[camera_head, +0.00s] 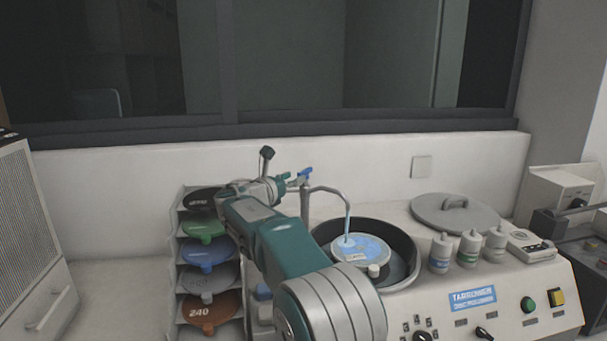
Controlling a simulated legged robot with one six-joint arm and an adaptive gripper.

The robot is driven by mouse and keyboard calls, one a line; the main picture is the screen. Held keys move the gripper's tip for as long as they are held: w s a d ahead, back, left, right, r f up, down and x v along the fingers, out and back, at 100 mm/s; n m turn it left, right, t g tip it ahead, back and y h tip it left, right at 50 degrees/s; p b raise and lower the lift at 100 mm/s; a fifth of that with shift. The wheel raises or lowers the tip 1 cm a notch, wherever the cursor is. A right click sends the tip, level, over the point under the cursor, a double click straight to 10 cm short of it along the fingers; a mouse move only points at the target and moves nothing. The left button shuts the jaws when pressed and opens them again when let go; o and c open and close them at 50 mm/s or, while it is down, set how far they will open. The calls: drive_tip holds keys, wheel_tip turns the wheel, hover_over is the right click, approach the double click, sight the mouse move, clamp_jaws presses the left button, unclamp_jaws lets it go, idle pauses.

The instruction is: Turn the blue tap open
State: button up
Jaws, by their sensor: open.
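The blue tap (305,172) sits at the top of the upright pipe behind the bowl, its handle tilted up to the right. A thin grey spout (334,191) curves from the pipe over the bowl. A pale blue streak, which looks like water, runs from the spout's end to the disc (362,249). My gripper (287,180) is open, just left of the tap and pointing at it. The fingertips are small and overlap the tap area, so I cannot tell whether they touch it.
A rack of coloured discs (180,262) stands left of the machine, behind my arm. A round lid (455,212) and several white bottles (469,247) stand to the right of the bowl (408,244). A white wall (375,170) rises close behind the tap.

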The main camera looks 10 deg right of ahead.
sight(305, 170)
drive_tip(key=x, duration=0.5)
drive_tip(key=shift+d, duration=0.15)
clamp_jaws()
drive_tip(key=shift+s+r+n+t+y, duration=0.1)
drive_tip(key=shift+n+t+y, duration=0.2)
drive_tip(key=shift+t+y, duration=0.2)
drive_tip(key=shift+n+t+y, duration=0.9)
drive_tip(key=shift+n+y, duration=0.1)
drive_tip(key=shift+y, duration=0.2)
drive_tip(key=shift+n+t+y, duration=0.65)
drive_tip(key=shift+n+y, duration=0.35)
drive_tip(key=shift+y, duration=0.45)
drive_tip(key=shift+n+t+y, duration=0.65)
drive_tip(key=shift+n+y, duration=0.35)
drive_tip(key=shift+y, duration=0.45)
drive_tip(key=shift+n+y, duration=0.6)
drive_tip(key=shift+y, duration=0.3)
